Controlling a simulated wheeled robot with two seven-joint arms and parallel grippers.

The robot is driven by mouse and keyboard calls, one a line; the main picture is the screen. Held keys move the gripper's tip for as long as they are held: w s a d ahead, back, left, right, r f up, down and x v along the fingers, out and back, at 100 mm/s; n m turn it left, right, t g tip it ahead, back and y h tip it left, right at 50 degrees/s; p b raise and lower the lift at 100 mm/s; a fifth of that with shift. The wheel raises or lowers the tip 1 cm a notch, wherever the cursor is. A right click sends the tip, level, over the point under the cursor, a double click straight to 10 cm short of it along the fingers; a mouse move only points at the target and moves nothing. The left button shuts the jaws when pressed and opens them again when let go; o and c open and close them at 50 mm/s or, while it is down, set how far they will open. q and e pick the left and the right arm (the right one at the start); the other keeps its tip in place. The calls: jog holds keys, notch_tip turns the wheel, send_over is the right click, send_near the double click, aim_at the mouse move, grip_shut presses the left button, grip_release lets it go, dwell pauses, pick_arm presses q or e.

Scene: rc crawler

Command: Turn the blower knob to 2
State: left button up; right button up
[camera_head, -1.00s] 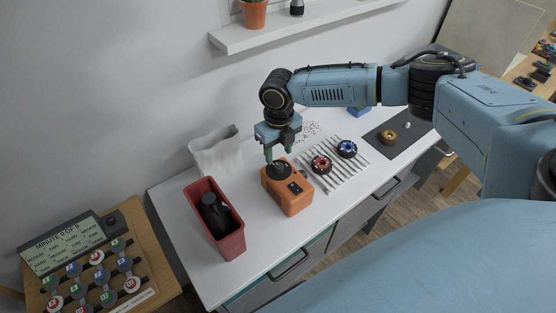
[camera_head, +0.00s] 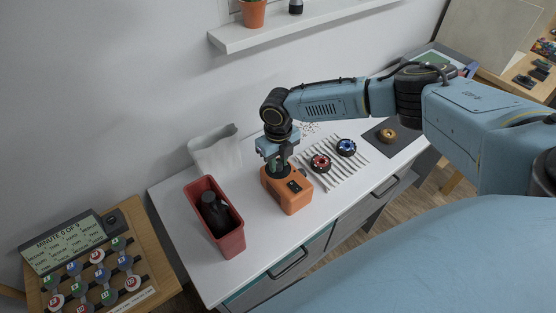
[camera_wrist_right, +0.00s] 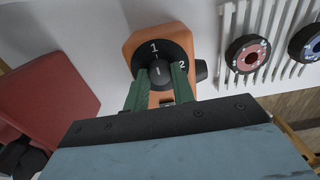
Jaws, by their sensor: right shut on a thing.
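The orange blower (camera_head: 290,196) stands on the white bench top, and its top shows in the right wrist view (camera_wrist_right: 140,42). Its round black dial (camera_wrist_right: 176,47) carries a white 1 and a white 2. The dark blower knob (camera_wrist_right: 159,72) sits at the dial's middle with a short white mark, which seems to point towards the 1. My right gripper (camera_head: 278,167) is over the blower, and its green fingers are shut on the knob from both sides, as the right wrist view (camera_wrist_right: 160,78) shows. The fingers hide part of the dial. My left gripper is not in view.
A red bin (camera_head: 234,244) with a dark object inside stands left of the blower. A red-centred wheel (camera_head: 320,163) and a blue-centred wheel (camera_head: 346,147) lie on a white slatted rack to the right. A pale container (camera_head: 215,153) stands behind.

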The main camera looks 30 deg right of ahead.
jog(key=shift+m, duration=0.4)
jog(key=shift+c, duration=0.4)
jog(key=m+p, duration=0.2)
jog(key=m, duration=0.2)
jog(key=shift+r+m, duration=0.1)
jog(key=shift+m, duration=0.3)
jog(key=m+p, duration=0.2)
jog(key=m, duration=0.4)
jog(key=shift+p, duration=0.4)
jog(key=m, duration=0.3)
jog(key=shift+w+m, duration=0.1)
jog(key=shift+m, duration=1.4)
jog(key=shift+d+m, duration=0.1)
jog(key=shift+m, duration=0.2)
jog(key=o, duration=1)
